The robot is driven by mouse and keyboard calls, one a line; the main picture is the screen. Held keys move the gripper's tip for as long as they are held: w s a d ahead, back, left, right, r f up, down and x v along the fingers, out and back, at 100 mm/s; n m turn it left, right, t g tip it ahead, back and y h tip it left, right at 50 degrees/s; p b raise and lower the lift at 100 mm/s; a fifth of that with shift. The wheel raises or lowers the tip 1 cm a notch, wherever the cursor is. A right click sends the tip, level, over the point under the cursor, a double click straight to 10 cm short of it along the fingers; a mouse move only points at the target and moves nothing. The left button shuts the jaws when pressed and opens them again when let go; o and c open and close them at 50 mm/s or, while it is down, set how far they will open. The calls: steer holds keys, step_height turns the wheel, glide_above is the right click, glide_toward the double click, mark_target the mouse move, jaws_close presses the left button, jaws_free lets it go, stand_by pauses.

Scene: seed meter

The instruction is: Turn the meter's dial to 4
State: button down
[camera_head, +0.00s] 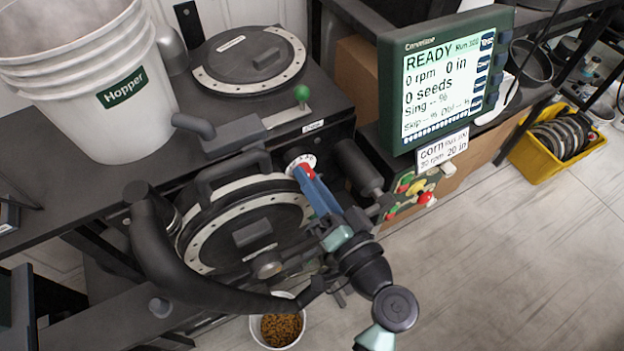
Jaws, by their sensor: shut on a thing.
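The meter's dial (296,161) is a small white disc with dark marks and a red knob, on the black meter's front, just above and right of the round disc housing (207,250). My gripper (308,173) reaches up to it from the lower right, with its blue fingers shut on the red knob. The fingers and knob hide part of the dial face. The marks are too small to read, so I cannot tell which number the dial is at.
A white Hopper bucket (85,85) stands at the left. A green-knobbed lever (301,94) is above the dial. A monitor (440,85) reading READY, 0 rpm and a button panel (415,190) are at the right. A cup of seeds (281,328) sits below. Open floor lies right.

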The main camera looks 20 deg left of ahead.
steer(key=shift+m, duration=0.3)
steer(key=shift+m+p, duration=0.4)
steer(key=shift+m, duration=2.2)
steer(key=c, duration=0.6)
jaws_free()
steer(key=shift+d, duration=0.1)
steer(key=shift+b+v, duration=2.25)
steer(key=shift+v, duration=4.2)
